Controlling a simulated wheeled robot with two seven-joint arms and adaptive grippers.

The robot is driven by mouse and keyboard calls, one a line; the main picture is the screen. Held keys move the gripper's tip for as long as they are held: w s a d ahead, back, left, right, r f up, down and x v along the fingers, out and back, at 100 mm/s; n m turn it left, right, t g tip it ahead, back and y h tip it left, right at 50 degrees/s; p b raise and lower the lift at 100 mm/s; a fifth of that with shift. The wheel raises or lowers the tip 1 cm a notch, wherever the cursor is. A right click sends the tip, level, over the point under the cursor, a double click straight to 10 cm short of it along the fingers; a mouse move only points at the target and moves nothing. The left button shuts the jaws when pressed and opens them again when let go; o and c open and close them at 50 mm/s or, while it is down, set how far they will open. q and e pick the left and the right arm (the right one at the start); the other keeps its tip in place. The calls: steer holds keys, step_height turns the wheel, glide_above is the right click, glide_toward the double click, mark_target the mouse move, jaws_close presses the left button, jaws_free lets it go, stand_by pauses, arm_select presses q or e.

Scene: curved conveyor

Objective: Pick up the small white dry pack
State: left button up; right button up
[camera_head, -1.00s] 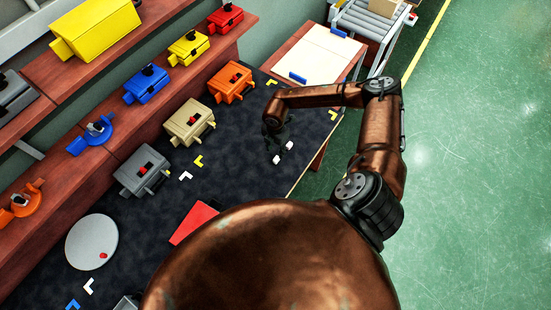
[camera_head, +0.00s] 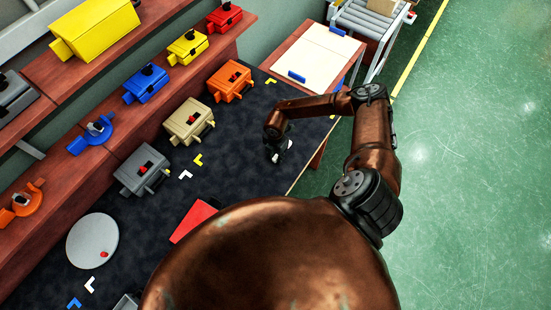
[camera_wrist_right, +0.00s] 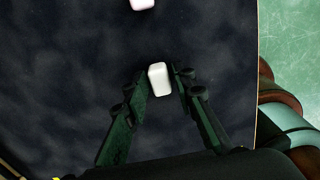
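A small white pack (camera_wrist_right: 158,79) stands out against the dark mat in the right wrist view, between the fingertips of my right gripper (camera_wrist_right: 160,82). The fingers are apart on either side of it, with little gap; I cannot tell whether they touch it. A second small white piece (camera_wrist_right: 142,4) is cut by the top edge of that view. In the head view my right gripper (camera_head: 277,153) is low over the dark table near its right edge and largely hides the white pieces. My left gripper is not in view.
Grey (camera_head: 142,169), beige (camera_head: 188,121) and orange (camera_head: 230,81) toolboxes line the back of the dark table (camera_head: 225,150). A white round plate (camera_head: 88,240) is at the left. A red object (camera_head: 192,221) lies near my body. A conveyor (camera_head: 363,20) stands at the top right.

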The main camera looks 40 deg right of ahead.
steer(key=c, duration=0.5)
steer(key=shift+r, duration=0.15)
